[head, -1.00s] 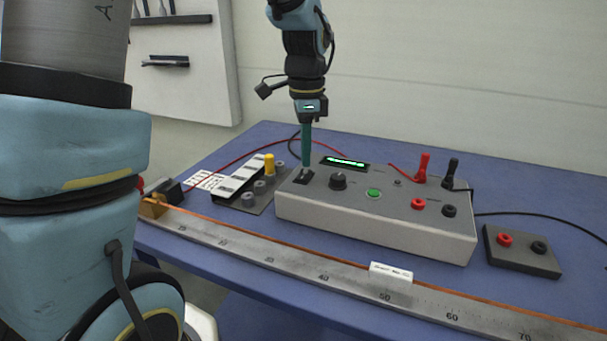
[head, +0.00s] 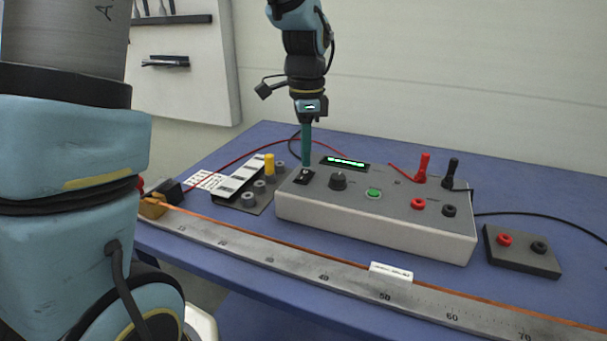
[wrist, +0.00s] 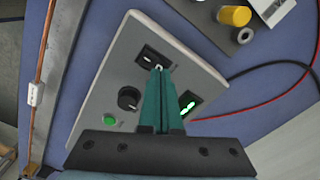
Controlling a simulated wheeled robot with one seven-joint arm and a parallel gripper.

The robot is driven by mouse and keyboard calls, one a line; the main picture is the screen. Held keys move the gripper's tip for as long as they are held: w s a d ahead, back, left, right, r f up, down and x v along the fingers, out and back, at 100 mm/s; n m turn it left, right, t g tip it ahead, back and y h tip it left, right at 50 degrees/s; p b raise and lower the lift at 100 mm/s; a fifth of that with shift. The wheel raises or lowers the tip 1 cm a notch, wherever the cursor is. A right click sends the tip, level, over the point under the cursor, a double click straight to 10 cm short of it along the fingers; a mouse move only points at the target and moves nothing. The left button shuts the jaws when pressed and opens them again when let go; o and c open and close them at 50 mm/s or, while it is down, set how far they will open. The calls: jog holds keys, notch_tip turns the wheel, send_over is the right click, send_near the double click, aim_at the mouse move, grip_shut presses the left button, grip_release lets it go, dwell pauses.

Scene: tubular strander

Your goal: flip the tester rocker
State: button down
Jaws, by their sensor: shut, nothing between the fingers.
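The tester (head: 370,220) is a grey box on the blue bench, with a lit green display (head: 345,162), a black knob (head: 338,181) and a green button (head: 373,193). Its black rocker (head: 302,176) is at the left end of the top face. It also shows in the wrist view (wrist: 148,58), partly covered by the fingertips. My gripper (head: 306,165) is shut and empty, pointing down, with its teal fingertips at the rocker's far side. In the wrist view the gripper (wrist: 158,70) overlaps one end of the rocker; contact cannot be told.
Red and black plugs (head: 423,168) stand at the tester's right rear. A small terminal block (head: 520,250) lies to the right. A steel ruler (head: 330,280) with a copper wire runs along the front. A block with a yellow cap (head: 269,164) stands left.

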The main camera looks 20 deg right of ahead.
aim_at(305, 172)
jog(key=shift+f+b, duration=0.5)
jog(key=shift+f, duration=0.4)
dwell(0.3)
notch_tip(305, 172, up, 7)
jog(key=p, duration=0.6)
jog(key=shift+r, duration=0.1)
dwell(0.4)
jog(key=s+a+f+n, duration=0.2)
jog(key=a+n, duration=0.7)
jog(key=a, duration=0.3)
jog(key=s+a+f+n+t, duration=0.1)
jog(key=a+f+n, duration=0.2)
jog(key=a+n, duration=0.7)
jog(key=a, duration=0.3)
jog(key=shift+s+a+t, duration=0.3)
jog(key=shift+s, duration=0.1)
jog(key=shift+d, duration=0.1)
